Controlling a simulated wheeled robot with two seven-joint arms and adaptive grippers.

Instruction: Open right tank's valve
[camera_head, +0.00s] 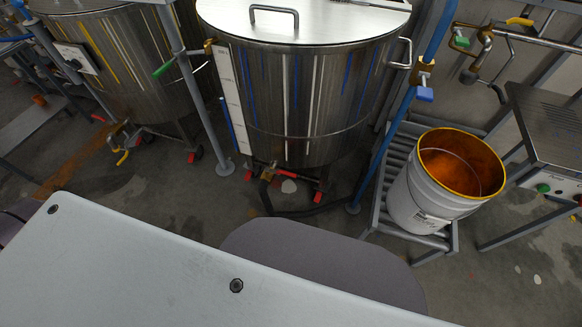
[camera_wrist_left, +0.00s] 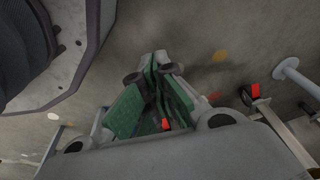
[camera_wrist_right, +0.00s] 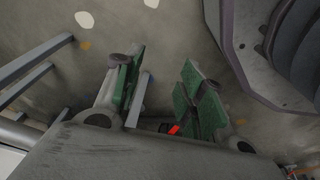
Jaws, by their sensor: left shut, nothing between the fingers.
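The right steel tank (camera_head: 310,95) stands upright at the top middle of the head view, with a flat lid and a lid handle. A small brass fitting (camera_head: 268,173), which looks like its valve, sits low at its front; I cannot tell how its handle stands. The left tank (camera_head: 130,65) stands at the upper left, with a yellow-handled fitting (camera_head: 122,156) below it. Neither gripper shows in the head view. My left gripper (camera_wrist_left: 157,62) is shut and empty, with green finger pads together. My right gripper (camera_wrist_right: 162,64) is open and empty, its green pads apart.
A white bucket (camera_head: 415,205) with a yellow rim and orange inside stands on a roller conveyor (camera_head: 375,215) at right. A steel-topped unit (camera_head: 548,130) stands beyond it. Blue-handled (camera_head: 424,94) and green-handled (camera_head: 163,69) pipe valves flank the right tank. Grey floor (camera_head: 180,215) lies open before the tanks.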

